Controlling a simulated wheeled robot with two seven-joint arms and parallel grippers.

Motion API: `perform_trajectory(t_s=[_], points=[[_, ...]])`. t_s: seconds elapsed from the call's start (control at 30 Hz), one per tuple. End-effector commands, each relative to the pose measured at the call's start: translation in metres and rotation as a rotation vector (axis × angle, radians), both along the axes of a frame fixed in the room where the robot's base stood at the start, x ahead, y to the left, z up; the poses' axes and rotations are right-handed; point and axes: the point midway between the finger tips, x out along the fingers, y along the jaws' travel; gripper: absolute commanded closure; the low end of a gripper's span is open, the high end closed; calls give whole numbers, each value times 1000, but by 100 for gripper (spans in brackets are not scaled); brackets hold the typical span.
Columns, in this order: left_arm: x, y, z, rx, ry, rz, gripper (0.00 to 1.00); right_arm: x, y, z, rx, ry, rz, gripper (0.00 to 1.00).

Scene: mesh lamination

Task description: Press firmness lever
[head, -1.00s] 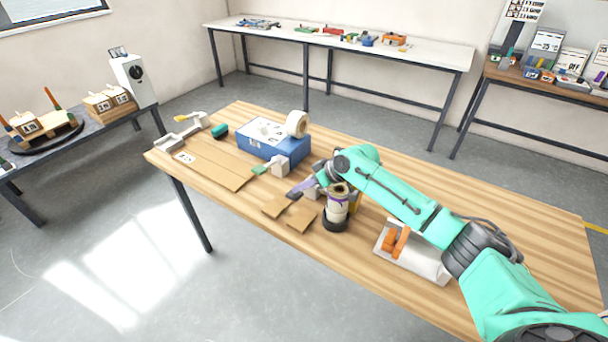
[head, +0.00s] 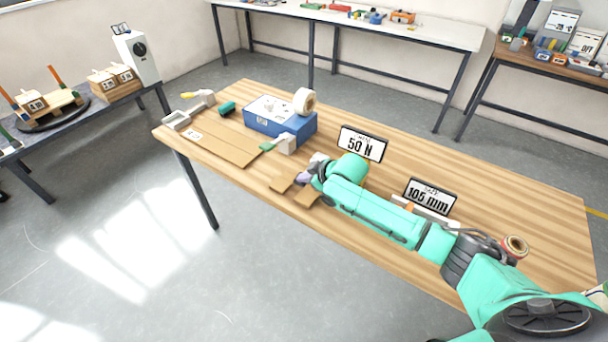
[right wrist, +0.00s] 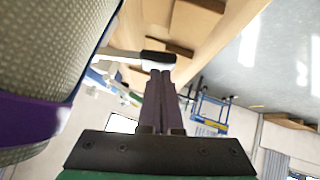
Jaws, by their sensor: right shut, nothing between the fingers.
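In the right wrist view my right gripper (right wrist: 161,74) is shut and empty. Its two dark purple fingers lie side by side. A pale bar with a black end (right wrist: 158,58), apparently the lever, lies just past the fingertips; whether they touch I cannot tell. In the head view my right gripper (head: 301,178) is low over the table near small cardboard pieces (head: 307,197), partly hidden by my arm. A display reading 50 N (head: 362,144) stands behind it. A mesh-textured body with a purple band (right wrist: 30,120) fills the left of the wrist view, very close. My left gripper is out of view.
A blue box (head: 275,122) with a tape roll (head: 304,101) stands behind the gripper. Cardboard sheets (head: 220,145) lie left. A second display reading 105 mm (head: 431,196) stands beyond my forearm. The table's right far part (head: 520,205) is clear.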

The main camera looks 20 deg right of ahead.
Motion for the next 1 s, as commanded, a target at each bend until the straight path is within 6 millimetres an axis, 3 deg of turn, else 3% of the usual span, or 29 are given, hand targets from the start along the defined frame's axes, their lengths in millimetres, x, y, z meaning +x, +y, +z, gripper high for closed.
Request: perform_trajectory(t_s=[0.33,0.57,0.63,1.0], points=[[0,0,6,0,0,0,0,-1,-2,4,-3,6,-3,100],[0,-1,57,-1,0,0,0,0,3,54,0,3,-4,100],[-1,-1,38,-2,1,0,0,-12,-5,51,-2,1,-4,100],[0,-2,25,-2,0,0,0,-60,-29,103,-2,0,-3,100]])
